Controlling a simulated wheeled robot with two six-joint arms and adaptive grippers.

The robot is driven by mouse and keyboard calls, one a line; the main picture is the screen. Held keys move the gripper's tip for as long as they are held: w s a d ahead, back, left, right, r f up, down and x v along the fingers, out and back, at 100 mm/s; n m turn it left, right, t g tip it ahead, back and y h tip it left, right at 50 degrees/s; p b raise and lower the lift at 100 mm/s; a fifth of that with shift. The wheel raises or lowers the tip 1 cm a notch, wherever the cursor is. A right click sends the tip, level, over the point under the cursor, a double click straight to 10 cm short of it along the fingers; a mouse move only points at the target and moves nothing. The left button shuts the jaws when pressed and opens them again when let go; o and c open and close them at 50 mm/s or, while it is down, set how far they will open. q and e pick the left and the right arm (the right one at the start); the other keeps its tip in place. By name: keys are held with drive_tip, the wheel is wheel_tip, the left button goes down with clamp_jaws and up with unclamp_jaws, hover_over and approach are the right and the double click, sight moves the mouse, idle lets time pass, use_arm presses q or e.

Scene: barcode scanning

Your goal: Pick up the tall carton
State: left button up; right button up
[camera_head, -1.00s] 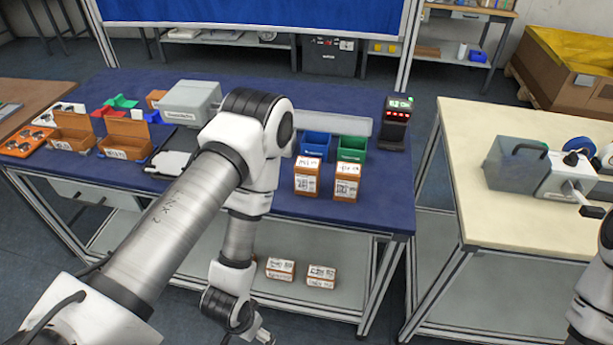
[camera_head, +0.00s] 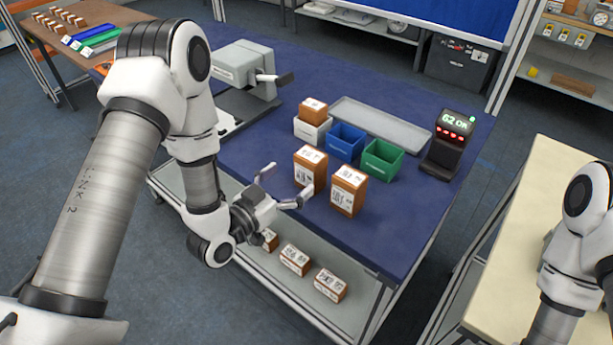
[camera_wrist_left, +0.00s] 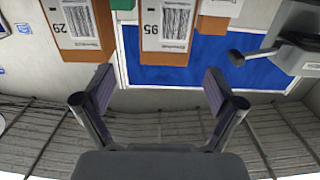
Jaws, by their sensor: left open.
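Two upright brown cartons with white labels stand side by side near the table's front edge in the head view: a left one (camera_head: 310,172) and a right one (camera_head: 347,194). They look similar in height, so I cannot tell which is the tall carton. My left gripper (camera_head: 285,187) is open and empty, just in front of the left carton. In the left wrist view, the open fingers (camera_wrist_left: 161,92) point toward one labelled carton (camera_wrist_left: 165,30), apart from it. The other carton (camera_wrist_left: 78,28) is beside it, outside the fingers. My right gripper is out of view.
Behind the cartons are a white bin with a small carton (camera_head: 313,110) on it, a blue bin (camera_head: 345,140), a green bin (camera_head: 382,160) and a grey tray (camera_head: 395,128). A lit display device (camera_head: 450,143) stands right. More cartons (camera_head: 295,258) lie on the lower shelf.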

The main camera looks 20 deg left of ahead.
sight(304, 162)
use_arm(q)
drive_tip(key=shift+w+r, duration=0.2)
drive_tip(key=shift+w, duration=0.05)
drive_tip(key=shift+w+a+r+t, duration=0.15)
drive_tip(key=shift+a+r+t, duration=0.05)
drive_tip(key=shift+r+t, duration=0.1)
drive_tip(key=shift+w+r+p, duration=0.1)
drive_tip(key=shift+w+p, duration=0.2)
drive_tip(key=shift+w, duration=0.65)
drive_tip(key=p+x, duration=0.1)
drive_tip(key=x, duration=0.1)
drive_tip(key=d+x, duration=0.1)
drive_tip(key=x, duration=0.1)
drive_tip(key=shift+w+d+p, duration=0.1)
drive_tip(key=shift+w+p, duration=0.15)
drive_tip(key=shift+p, duration=0.15)
drive_tip(key=shift+w, duration=0.35)
drive_tip(key=c, duration=1.5)
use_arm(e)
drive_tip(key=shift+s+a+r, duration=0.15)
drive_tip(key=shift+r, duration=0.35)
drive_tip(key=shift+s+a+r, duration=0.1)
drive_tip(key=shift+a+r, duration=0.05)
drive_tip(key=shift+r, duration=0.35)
